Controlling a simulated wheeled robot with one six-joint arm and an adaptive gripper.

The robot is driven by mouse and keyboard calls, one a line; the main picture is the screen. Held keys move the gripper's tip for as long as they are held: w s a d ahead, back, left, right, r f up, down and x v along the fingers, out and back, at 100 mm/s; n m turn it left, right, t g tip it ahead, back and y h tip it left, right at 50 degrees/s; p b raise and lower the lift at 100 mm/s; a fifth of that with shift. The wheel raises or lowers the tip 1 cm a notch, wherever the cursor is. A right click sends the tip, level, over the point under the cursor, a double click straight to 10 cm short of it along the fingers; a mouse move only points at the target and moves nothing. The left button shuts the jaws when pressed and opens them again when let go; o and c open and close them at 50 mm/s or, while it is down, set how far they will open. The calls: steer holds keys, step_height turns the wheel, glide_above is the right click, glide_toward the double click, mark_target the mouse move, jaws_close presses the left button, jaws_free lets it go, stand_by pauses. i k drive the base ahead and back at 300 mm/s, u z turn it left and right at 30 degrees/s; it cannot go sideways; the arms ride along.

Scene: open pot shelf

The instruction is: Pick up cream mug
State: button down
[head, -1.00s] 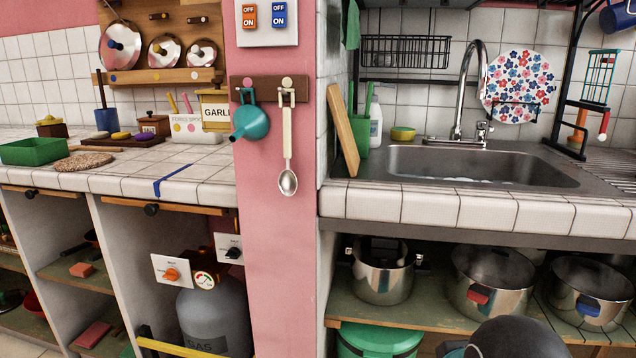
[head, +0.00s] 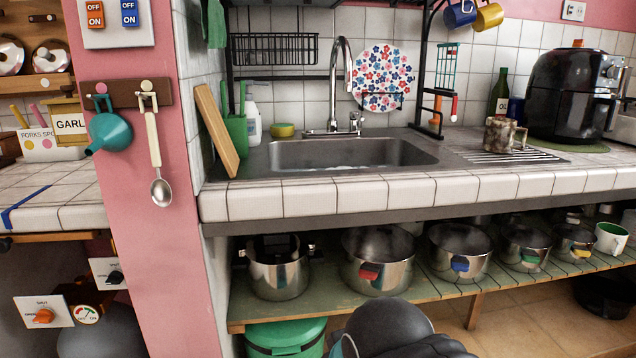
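A cream-white mug (head: 611,238) with a green inside stands at the far right end of the low shelf under the counter, beside the row of pots. Its handle appears to be on its left side. A brown and cream speckled mug (head: 500,134) stands on the ribbed drainboard right of the sink. A dark rounded part of my arm shows at the bottom middle. My gripper's fingers are not in view.
Several steel pots, among them the red-handled pot (head: 378,262), line the green shelf (head: 330,300). The counter edge (head: 420,193) overhangs them. A pink pillar (head: 150,230) stands at left. A green-lidded bucket (head: 286,337) sits below. A black air fryer (head: 573,92) stands at right.

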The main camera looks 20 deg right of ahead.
mark_target(500, 132)
steer(key=z, duration=0.45)
steer(key=i, duration=0.85)
steer(key=z, duration=1.75)
